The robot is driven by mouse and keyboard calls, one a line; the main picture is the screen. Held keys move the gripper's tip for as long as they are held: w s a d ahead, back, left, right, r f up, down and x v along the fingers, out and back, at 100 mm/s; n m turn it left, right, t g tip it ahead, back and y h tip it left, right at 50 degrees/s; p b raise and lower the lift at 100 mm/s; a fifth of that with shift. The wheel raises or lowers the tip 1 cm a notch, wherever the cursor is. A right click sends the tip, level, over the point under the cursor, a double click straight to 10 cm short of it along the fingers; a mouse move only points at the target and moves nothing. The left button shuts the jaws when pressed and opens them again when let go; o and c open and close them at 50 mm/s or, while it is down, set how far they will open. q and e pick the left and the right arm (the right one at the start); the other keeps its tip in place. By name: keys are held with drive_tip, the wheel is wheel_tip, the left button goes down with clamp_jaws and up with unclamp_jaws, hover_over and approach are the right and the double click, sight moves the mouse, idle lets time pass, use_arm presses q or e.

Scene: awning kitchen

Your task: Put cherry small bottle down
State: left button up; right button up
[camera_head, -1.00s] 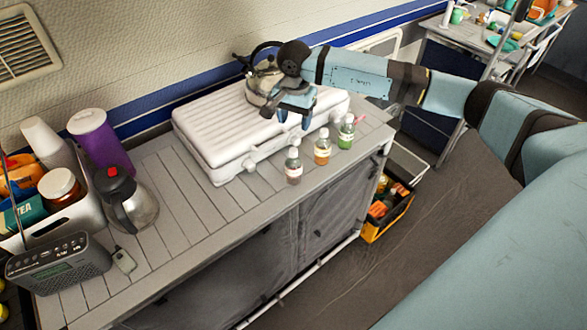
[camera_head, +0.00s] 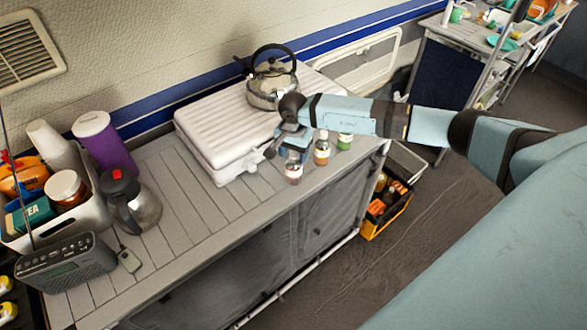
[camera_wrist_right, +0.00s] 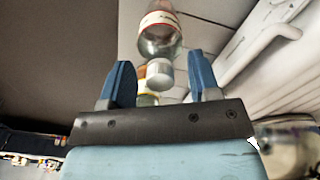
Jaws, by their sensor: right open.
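The cherry small bottle, taken to be the one with dark pinkish contents (camera_head: 294,171), stands upright on the slatted counter (camera_head: 205,230), leftmost in a row of small bottles. An orange bottle (camera_head: 322,150) and a green bottle (camera_head: 345,140) stand to its right. My right gripper (camera_head: 294,145) is open and low over the row, by the cherry bottle's top. In the right wrist view, a clear bottle with a red-edged label (camera_wrist_right: 160,35) and pale cap shows between and beyond the open fingers (camera_wrist_right: 161,80). Contact cannot be told. My left gripper is not in view.
A white ridged case (camera_head: 215,125) lies behind the bottles with a kettle (camera_head: 272,80) on it. A coffee pot (camera_head: 132,205), a radio (camera_head: 65,265) and a filled bin are at left. An orange crate (camera_head: 385,210) stands on the floor. The counter's front middle is clear.

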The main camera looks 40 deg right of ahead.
drive_tip(key=c, duration=1)
clamp_jaws()
drive_tip(key=shift+r, duration=0.15)
